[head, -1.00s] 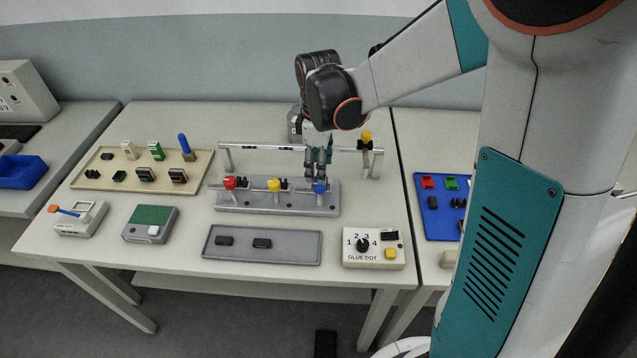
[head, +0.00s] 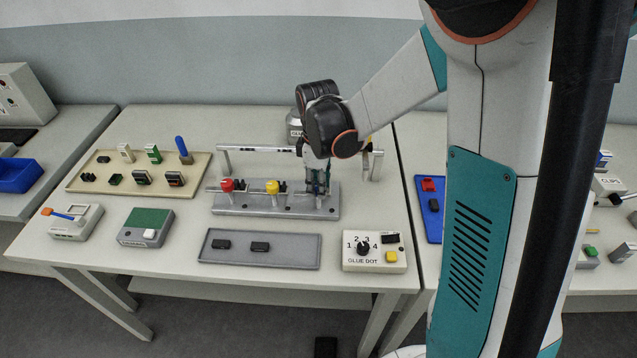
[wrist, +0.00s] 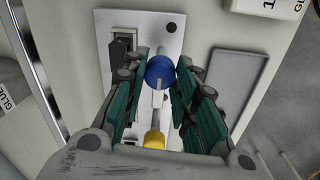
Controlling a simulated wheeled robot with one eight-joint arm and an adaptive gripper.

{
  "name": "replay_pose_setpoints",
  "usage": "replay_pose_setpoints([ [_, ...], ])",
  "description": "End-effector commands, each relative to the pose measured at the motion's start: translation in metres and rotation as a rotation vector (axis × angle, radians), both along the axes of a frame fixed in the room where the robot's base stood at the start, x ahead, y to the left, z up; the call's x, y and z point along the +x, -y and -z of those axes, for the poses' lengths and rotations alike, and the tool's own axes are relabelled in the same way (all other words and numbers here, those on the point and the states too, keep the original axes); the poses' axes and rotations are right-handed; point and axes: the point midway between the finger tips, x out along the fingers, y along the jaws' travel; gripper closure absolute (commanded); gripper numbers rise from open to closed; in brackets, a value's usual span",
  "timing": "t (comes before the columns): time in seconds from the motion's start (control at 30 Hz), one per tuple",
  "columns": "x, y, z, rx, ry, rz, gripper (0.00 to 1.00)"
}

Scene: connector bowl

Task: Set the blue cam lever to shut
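The blue cam lever (wrist: 160,70) shows in the wrist view as a round blue knob on a pale stem, over the grey fixture plate. The plate (head: 235,209) also shows in the head view, with red (head: 227,184) and yellow (head: 272,187) knobs to the left. My gripper (wrist: 162,65) is open, with one finger on each side of the blue knob and narrow gaps beside it; contact is not clear.
A raised rail (head: 258,148) runs behind the plate. In front are a grey tray (head: 290,262) with two black parts and a glue dot box (head: 375,252). A beige board (head: 105,186) with several connectors stands at the left.

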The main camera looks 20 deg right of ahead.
Motion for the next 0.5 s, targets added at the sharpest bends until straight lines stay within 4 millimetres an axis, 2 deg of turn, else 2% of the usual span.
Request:
replay_pose_setpoints([
  [0.27, 0.0000, -0.0001, 0.0000, 0.000, 0.000, 0.012, 0.97],
  [0.5, 0.0002, -0.0001, 0.0001, 0.000, 0.000, 0.099, 0.97],
])
